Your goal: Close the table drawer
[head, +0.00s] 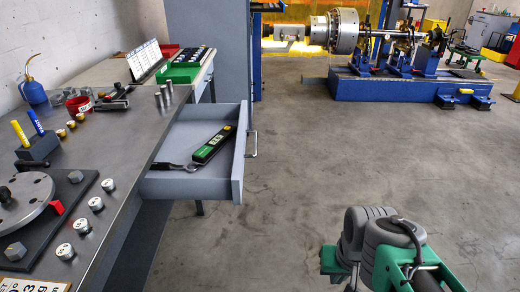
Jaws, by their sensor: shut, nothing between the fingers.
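The table drawer (238,172) is grey and stands open, pulled out to the right from under the long workbench (135,135). Its metal bar handle (252,145) is on the outer face of its front panel. A green and black tool with a metal end (213,145) lies inside the drawer. My arm, grey and green, shows at the bottom right, apart from the drawer with bare floor between them. The fingers of my gripper cannot be made out in this view.
The bench holds a blue oil can (33,92), a marker holder (37,147), a round flanged plate (22,203) and several metal weights. A tall grey-blue cabinet (207,40) stands behind. A blue balancing machine (375,88) is at the back right. The concrete floor (310,170) right of the drawer is clear.

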